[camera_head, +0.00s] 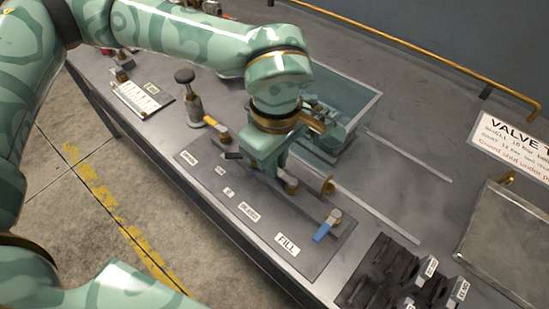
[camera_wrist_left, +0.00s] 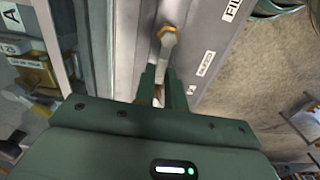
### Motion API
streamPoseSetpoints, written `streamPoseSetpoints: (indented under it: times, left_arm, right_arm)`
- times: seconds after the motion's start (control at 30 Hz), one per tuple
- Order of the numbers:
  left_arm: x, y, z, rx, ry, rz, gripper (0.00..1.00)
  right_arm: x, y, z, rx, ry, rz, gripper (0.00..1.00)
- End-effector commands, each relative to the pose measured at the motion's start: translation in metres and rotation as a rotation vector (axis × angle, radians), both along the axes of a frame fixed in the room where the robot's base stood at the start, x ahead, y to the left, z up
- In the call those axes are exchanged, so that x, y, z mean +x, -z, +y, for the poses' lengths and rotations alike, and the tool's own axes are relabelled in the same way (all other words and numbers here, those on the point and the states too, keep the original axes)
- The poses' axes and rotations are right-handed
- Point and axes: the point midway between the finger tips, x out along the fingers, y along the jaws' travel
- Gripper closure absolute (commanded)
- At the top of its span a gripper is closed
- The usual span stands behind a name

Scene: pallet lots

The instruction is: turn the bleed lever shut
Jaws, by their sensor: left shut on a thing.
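My left gripper (camera_head: 264,172) points down over the grey valve panel (camera_head: 262,262) in the head view. In the left wrist view its two fingers (camera_wrist_left: 162,92) are shut on the bleed lever (camera_wrist_left: 158,60), which runs from a brass nut (camera_wrist_left: 167,36) down between them. Most of the lever is hidden by the fingers and wrist. The bleed label (camera_head: 248,212) lies on the panel in front of it. My right gripper is out of view.
A blue-handled lever (camera_head: 325,229) stands by the fill label (camera_head: 287,245), right of the gripper. A yellow-marked lever (camera_head: 215,125) and a black-knobbed pump (camera_head: 189,95) stand left. A clear bin (camera_head: 362,98) is behind the gripper. A black rack (camera_head: 375,282) is front right.

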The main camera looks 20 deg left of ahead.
Motion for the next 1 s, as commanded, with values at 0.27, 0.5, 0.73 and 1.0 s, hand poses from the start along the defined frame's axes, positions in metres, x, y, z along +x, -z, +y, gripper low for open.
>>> streamPoseSetpoints:
  times: [0.27,0.5,0.73,1.0]
  left_arm:
    - [0.002,-0.001,0.0,-0.001,0.012,-0.005,1.0]
    - [0.002,-0.001,0.0,-0.001,0.012,-0.005,0.74]
    - [0.001,0.0,0.0,-0.001,0.011,-0.003,0.66]
    - [0.001,-0.023,0.0,-0.002,0.01,-0.008,0.66]
  right_arm:
    - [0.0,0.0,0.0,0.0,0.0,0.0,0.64]
    - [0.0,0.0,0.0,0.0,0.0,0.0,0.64]
    - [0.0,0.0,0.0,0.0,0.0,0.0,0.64]
    - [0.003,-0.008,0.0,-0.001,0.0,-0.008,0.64]
